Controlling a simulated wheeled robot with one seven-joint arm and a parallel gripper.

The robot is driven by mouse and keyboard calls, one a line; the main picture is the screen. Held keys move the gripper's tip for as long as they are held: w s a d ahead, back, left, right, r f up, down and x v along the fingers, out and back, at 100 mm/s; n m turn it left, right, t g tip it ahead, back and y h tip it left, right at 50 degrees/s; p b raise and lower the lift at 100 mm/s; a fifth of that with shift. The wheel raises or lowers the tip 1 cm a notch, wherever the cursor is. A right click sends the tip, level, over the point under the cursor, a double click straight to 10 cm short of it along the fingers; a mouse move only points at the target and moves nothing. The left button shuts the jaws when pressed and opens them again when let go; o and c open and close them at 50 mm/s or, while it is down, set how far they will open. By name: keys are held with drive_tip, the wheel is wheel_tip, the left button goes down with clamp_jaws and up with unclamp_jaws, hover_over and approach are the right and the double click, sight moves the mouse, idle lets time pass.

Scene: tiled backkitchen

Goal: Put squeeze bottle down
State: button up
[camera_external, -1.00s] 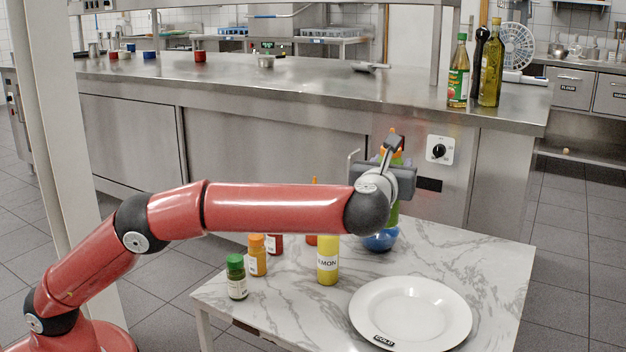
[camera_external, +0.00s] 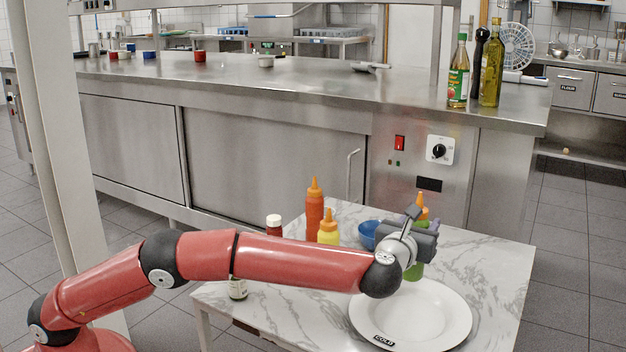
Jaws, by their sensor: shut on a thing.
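My gripper (camera_external: 418,240) is shut on a green squeeze bottle (camera_external: 414,272) with an orange nozzle, low over the marble-topped table (camera_external: 493,262). The bottle is upright or nearly so. Its middle is hidden by the gripper; the nozzle shows above and a strip of green body below. The green part overlaps the far rim of the white plate (camera_external: 440,330) in the picture. I cannot tell whether the bottle's base touches the table or the plate.
A blue bowl (camera_external: 369,236) sits just left of the gripper. A red squeeze bottle (camera_external: 314,218), a yellow squeeze bottle (camera_external: 328,236), a white-capped bottle (camera_external: 274,225) and a small jar (camera_external: 238,289) stand to the left, partly behind my arm. The table's right side is clear.

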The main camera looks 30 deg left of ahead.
wheel_tip(320, 180, down, 7)
drive_tip(key=shift+f+b, duration=0.2)
drive_tip(key=shift+b, duration=0.1)
drive_tip(key=shift+f, duration=0.1)
drive_tip(key=o, duration=1.1)
drive_tip(key=shift+f, duration=0.1)
drive_tip(key=shift+r, duration=0.2)
drive_tip(key=s+b, duration=0.1)
drive_tip(key=s, duration=1.1)
